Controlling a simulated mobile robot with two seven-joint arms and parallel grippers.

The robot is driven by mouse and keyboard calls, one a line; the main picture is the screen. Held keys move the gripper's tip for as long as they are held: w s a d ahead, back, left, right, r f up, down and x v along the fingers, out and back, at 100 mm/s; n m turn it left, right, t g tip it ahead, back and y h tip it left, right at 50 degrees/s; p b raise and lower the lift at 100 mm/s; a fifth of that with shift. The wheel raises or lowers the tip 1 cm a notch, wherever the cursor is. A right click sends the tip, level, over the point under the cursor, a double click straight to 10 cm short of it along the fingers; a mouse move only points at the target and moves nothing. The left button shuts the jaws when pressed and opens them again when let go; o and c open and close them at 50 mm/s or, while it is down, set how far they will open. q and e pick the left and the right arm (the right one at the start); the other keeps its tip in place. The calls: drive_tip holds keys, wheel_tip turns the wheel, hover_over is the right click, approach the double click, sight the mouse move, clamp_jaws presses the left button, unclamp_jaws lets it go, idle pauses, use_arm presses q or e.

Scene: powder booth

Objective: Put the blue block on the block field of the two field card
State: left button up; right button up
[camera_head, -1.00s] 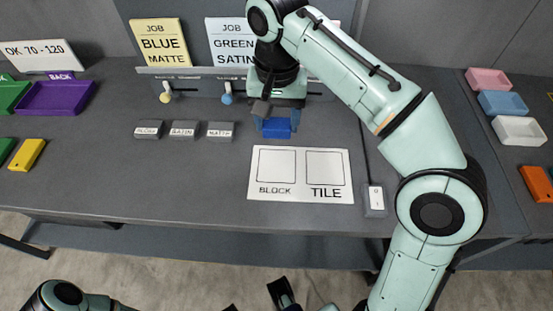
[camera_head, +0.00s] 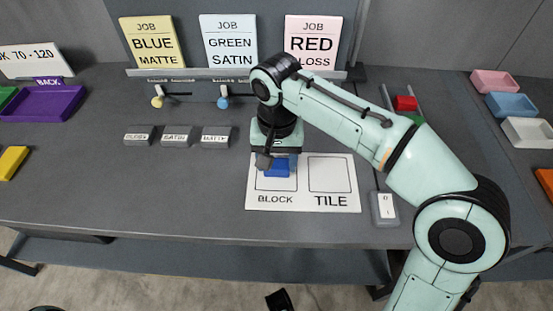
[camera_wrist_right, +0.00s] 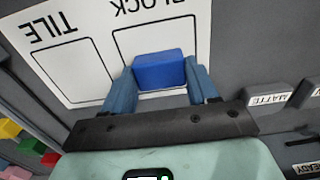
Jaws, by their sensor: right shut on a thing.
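The two field card (camera_head: 302,202) lies on the bench, white with outlined BLOCK and TILE fields. My right gripper (camera_head: 276,166) is shut on the blue block (camera_head: 277,171) over the BLOCK field, with the block toward the field's far part. In the right wrist view, the blue block (camera_wrist_right: 158,70) sits between both fingers and overlaps the BLOCK outline. I cannot tell whether it touches the card. The TILE field is empty.
Grey label blocks (camera_head: 175,136) stand left of the card. A small grey box with a white label (camera_head: 385,208) is at its right. Job cards (camera_head: 229,43) stand behind. A purple tray (camera_head: 42,103) is far left; pink, blue and white trays (camera_head: 510,104) are far right.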

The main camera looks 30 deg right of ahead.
sight(277, 164)
drive_tip(key=shift+f, duration=0.15)
drive_tip(key=o, duration=1.1)
drive_tip(key=shift+c, duration=0.2)
wheel_tip(277, 164, up, 6)
drive_tip(key=shift+r+p, duration=0.1)
drive_tip(key=shift+p, duration=1.15)
use_arm(q)
drive_tip(key=s+d+r+g+p, duration=0.1)
drive_tip(key=s+r+p, duration=0.1)
drive_tip(key=r, duration=0.3)
drive_tip(key=shift+s+h+p, duration=0.3)
drive_tip(key=shift+s, duration=0.6)
use_arm(e)
wheel_tip(277, 164, up, 6)
drive_tip(key=shift+r, duration=0.15)
use_arm(q)
drive_tip(key=shift+s+d, duration=0.1)
